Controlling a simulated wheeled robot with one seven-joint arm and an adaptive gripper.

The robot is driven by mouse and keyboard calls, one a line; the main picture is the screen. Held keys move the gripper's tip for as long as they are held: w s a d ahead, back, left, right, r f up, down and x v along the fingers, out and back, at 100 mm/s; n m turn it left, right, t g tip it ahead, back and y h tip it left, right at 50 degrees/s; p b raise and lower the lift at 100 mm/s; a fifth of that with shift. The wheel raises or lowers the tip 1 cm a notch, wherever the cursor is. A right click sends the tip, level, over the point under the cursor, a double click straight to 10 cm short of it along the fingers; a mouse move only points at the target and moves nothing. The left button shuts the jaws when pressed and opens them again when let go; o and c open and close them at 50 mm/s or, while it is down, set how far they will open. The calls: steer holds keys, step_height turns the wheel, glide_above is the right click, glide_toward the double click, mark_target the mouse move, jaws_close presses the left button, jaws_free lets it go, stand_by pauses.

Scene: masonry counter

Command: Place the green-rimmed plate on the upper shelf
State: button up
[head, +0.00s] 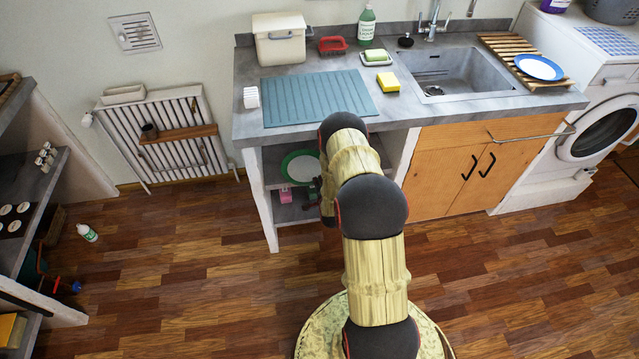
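The green-rimmed plate (301,168), white in the middle, shows in the open shelf bay under the counter, at the level of the upper shelf (271,170). My arm crosses its right side. My gripper (313,193) is at the plate's lower right edge, small and dark, and partly hidden behind my arm. I cannot tell whether its fingers are open or hold the plate's rim, nor whether the plate rests fully on the shelf.
A pink item (285,196) stands below the plate. The bay's white left post (259,200) and the countertop (400,105) bound the opening. A blue-rimmed plate (539,67) lies on a wooden rack (507,44).

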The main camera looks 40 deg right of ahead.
steer(key=shift+o, duration=1.2)
steer(key=shift+r, duration=0.1)
